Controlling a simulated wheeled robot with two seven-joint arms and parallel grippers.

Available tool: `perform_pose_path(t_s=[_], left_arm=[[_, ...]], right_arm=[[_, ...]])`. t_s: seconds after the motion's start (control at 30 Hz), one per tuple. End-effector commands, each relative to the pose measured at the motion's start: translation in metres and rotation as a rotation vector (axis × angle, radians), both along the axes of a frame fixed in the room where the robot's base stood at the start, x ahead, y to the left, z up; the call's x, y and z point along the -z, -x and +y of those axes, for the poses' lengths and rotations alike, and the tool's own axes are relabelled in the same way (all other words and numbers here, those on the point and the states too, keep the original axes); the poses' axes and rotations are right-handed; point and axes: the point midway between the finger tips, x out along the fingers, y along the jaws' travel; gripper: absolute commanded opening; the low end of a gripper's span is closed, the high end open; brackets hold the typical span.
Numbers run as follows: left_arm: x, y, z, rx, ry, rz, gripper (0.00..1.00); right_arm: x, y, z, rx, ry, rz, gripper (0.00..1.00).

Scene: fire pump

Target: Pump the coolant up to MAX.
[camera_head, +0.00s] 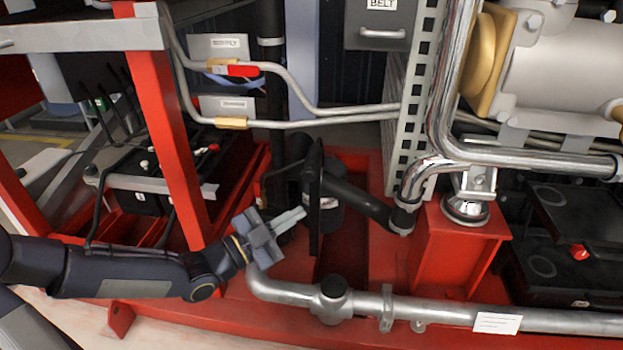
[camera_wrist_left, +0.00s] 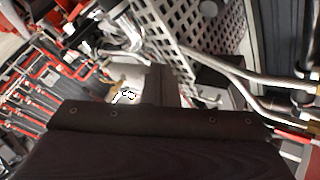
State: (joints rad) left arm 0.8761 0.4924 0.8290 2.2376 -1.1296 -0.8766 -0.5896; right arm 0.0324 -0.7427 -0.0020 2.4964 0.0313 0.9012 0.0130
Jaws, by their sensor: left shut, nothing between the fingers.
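My left gripper (camera_head: 297,216) is shut and empty in the head view. Its pale fingertips are close to a black upright plate or lever (camera_head: 314,190). I cannot tell whether they touch it. Behind that plate is a dark cylinder with a small light label, partly hidden, and a thick black pipe (camera_head: 360,202) runs from there to the right. I cannot make out a coolant level or a MAX mark in either view. The left wrist view is mostly filled by a dark body at the bottom. My right gripper is not in view.
A red frame post (camera_head: 165,140) stands just left of the gripper. A grey pipe (camera_head: 450,308) runs low across the front. Two thin pipes carry yellow fittings, one with a red handle (camera_head: 242,71). A perforated metal upright (camera_head: 412,110) and a red pedestal (camera_head: 452,250) stand right.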

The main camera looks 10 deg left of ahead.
Motion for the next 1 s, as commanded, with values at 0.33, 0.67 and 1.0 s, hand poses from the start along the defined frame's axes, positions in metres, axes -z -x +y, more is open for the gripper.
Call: perform_pose_path(t_s=[0.33,0.67,1.0], left_arm=[[0.000,-0.013,0.000,0.001,0.004,0.001,0.00],[-0.001,-0.060,0.000,0.000,0.006,0.002,0.00],[0.000,-0.087,0.000,0.001,0.003,0.004,0.00]], right_arm=[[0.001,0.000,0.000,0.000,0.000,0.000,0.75],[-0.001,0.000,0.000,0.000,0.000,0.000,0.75],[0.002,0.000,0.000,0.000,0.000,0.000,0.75]])
